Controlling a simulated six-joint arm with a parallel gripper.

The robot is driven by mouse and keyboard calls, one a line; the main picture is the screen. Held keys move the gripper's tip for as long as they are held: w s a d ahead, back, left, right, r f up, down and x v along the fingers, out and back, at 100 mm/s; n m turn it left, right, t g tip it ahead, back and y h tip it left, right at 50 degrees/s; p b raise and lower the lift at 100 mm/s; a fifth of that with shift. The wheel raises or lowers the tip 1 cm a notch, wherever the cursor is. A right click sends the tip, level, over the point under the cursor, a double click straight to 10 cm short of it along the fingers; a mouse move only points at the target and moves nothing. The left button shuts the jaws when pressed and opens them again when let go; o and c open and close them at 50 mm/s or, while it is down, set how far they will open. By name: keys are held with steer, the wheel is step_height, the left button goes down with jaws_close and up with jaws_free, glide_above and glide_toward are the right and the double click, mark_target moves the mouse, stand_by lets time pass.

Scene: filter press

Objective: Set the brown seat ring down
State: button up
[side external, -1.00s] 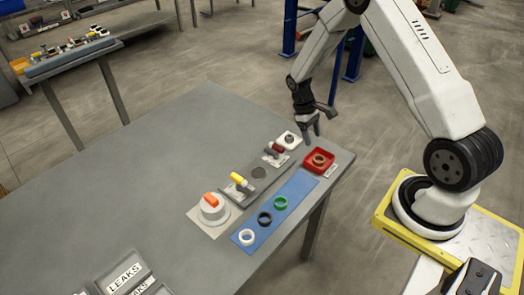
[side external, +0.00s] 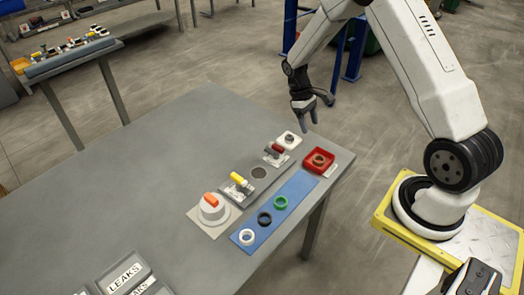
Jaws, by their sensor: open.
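The brown seat ring (side external: 319,160) lies in the small red tray (side external: 330,163) at the right end of the table. My gripper (side external: 309,121) is open and empty, above and a little behind the red tray, clear of the ring. Nothing hides the ring.
A blue mat (side external: 293,190) in front holds a green ring (side external: 281,202), a black ring (side external: 265,218) and a white ring (side external: 246,237). Behind it are a red-handled valve (side external: 276,150), a yellow-handled valve (side external: 240,182) and an orange knob (side external: 211,199). The table's left side (side external: 150,170) is mostly bare.

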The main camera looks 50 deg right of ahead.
steer(key=shift+a, duration=0.1)
steer(key=s+a+r+t, duration=0.3)
steer(key=s+a+r, duration=0.1)
steer(key=a, duration=0.4)
steer(key=s+a+r+t, duration=0.4)
steer(key=s+a+r, duration=0.1)
steer(key=a, duration=0.4)
steer(key=shift+v, duration=0.85)
